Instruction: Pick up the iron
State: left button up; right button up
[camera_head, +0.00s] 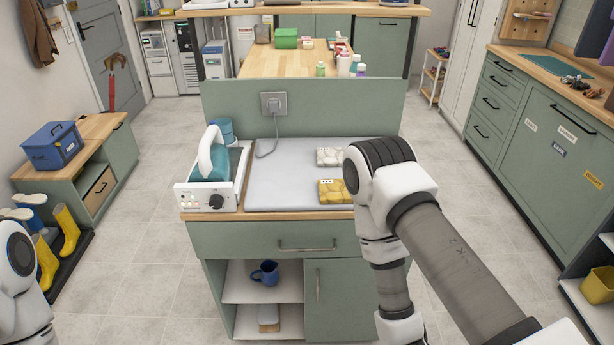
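The iron (211,165) has a teal body and a large white handle. It rests on a white station (227,204) with a dark knob, at the left end of the counter. No gripper is on the iron. Part of my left arm shows at the left edge, well apart from the iron, with its gripper outside the picture. My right arm comes in from the lower right and bends over the right part of the counter, then down past the front. Its gripper is also outside the picture.
A grey ironing pad (277,177) covers the counter middle, bare at its centre. White (330,156) and yellow (335,191) folded cloths lie at its right. A cord runs to a wall socket (273,104). A blue cup (221,128) stands behind the iron. A blue mug (265,272) sits on the shelf below.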

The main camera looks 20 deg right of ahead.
aim_at(214, 164)
jog(key=i+l, duration=0.15)
jog(key=l, duration=0.25)
jog(key=i+l+u, duration=0.15)
jog(key=l, duration=0.2)
jog(key=i+l, duration=0.1)
jog(key=l, duration=0.3)
jog(key=i+l+u, duration=0.1)
jog(key=l, duration=0.3)
jog(key=i+l+u, duration=0.1)
jog(key=l, duration=0.3)
